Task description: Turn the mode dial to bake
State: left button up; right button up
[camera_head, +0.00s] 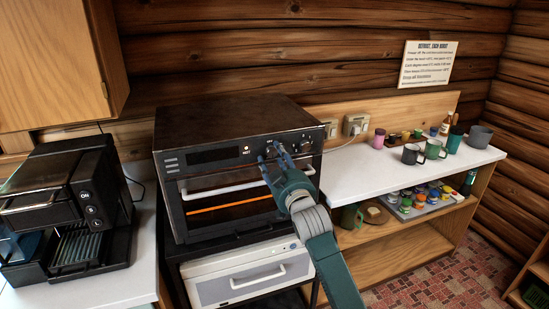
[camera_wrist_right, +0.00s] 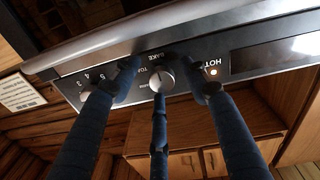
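The black oven (camera_head: 230,118) stands in the middle of the head view, its control panel along the top front. My right gripper (camera_head: 271,156) is at the panel. In the wrist view its blue fingers (camera_wrist_right: 158,84) are spread around the dial, with gaps at the sides; contact is unclear. In the head view the fingers largely hide the dial. My left gripper is out of view.
A lit HOT lamp (camera_wrist_right: 213,72) is beside the dial. The oven's long door handle (camera_head: 225,187) runs below the panel, with an orange glowing element behind the glass. A coffee machine (camera_head: 75,210) stands left; a white shelf top (camera_head: 350,175) with mugs is right.

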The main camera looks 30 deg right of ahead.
jog(key=shift+r, duration=0.1)
jog(key=v, duration=1.2)
